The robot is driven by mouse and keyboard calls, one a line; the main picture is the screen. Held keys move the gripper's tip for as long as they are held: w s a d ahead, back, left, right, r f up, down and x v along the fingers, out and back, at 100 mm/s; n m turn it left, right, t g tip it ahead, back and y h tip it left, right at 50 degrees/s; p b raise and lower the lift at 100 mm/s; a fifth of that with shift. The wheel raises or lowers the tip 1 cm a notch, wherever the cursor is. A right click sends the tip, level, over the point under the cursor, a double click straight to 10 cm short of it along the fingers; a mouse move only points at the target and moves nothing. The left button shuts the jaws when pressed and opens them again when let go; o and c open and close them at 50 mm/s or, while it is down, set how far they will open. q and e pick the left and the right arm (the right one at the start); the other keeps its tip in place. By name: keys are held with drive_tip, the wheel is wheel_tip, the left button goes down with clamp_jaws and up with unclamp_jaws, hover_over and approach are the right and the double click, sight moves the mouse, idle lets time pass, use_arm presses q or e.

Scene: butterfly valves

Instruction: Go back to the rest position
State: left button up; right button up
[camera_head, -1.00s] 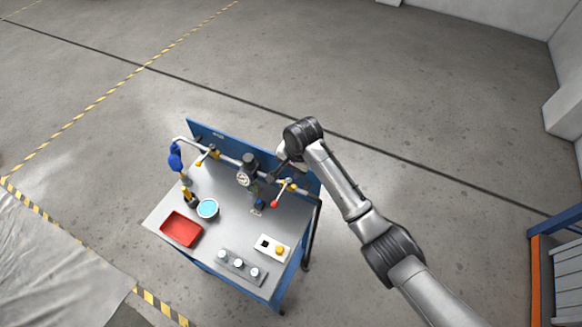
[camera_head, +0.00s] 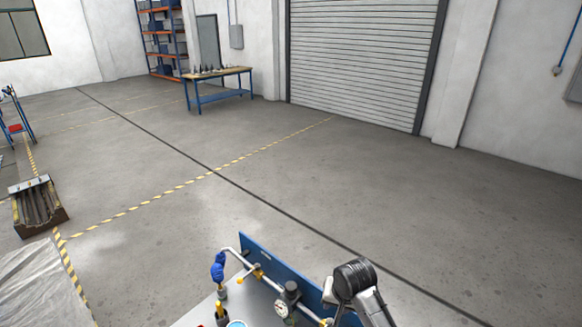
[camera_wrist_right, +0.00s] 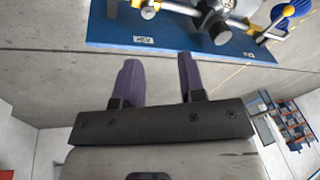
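My right gripper (camera_wrist_right: 158,75) is open, with two dark fingers apart and nothing between them in the right wrist view. In the head view, my right wrist and forearm come up from the bottom edge beside the blue back panel (camera_head: 290,264) of the valve bench. The fingers are hard to make out there. The panel also shows in the right wrist view (camera_wrist_right: 105,32), beyond the fingertips, with a gap of floor in view between. A pipe with a gauge (camera_head: 282,308) and a blue fitting (camera_head: 217,268) runs along the bench. My left gripper is not in view.
The lower part of the bench is cut off by the head view's bottom edge. Open concrete floor lies behind it. A workbench (camera_head: 215,73), a shelf rack (camera_head: 160,38) and a roller door (camera_head: 362,55) stand far back. A trough-like box (camera_head: 38,205) is at left.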

wheel_tip(320, 180, up, 17)
drive_tip(key=s+n+t, duration=0.1)
drive_tip(key=n+t, duration=0.5)
drive_tip(key=t, duration=0.1)
drive_tip(key=s+d+t+p, duration=0.1)
drive_tip(key=s+d, duration=0.2)
drive_tip(key=s, duration=0.3)
use_arm(q)
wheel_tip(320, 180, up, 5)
drive_tip(key=p, duration=0.4)
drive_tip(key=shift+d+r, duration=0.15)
use_arm(e)
drive_tip(key=s+d+f+g, duration=0.2)
drive_tip(key=s+f, duration=0.5)
drive_tip(key=s, duration=0.4)
drive_tip(key=s+d+f+m+g, duration=0.1)
drive_tip(key=s+f, duration=0.5)
drive_tip(key=s, duration=0.6)
drive_tip(key=s+d+f+g+h, duration=0.1)
drive_tip(key=s+d+f+g, duration=0.2)
drive_tip(key=s+f, duration=0.4)
drive_tip(key=s+g, duration=0.1)
drive_tip(key=s, duration=0.3)
drive_tip(key=shift+s+d+f, duration=0.3)
drive_tip(key=shift+f, duration=0.05)
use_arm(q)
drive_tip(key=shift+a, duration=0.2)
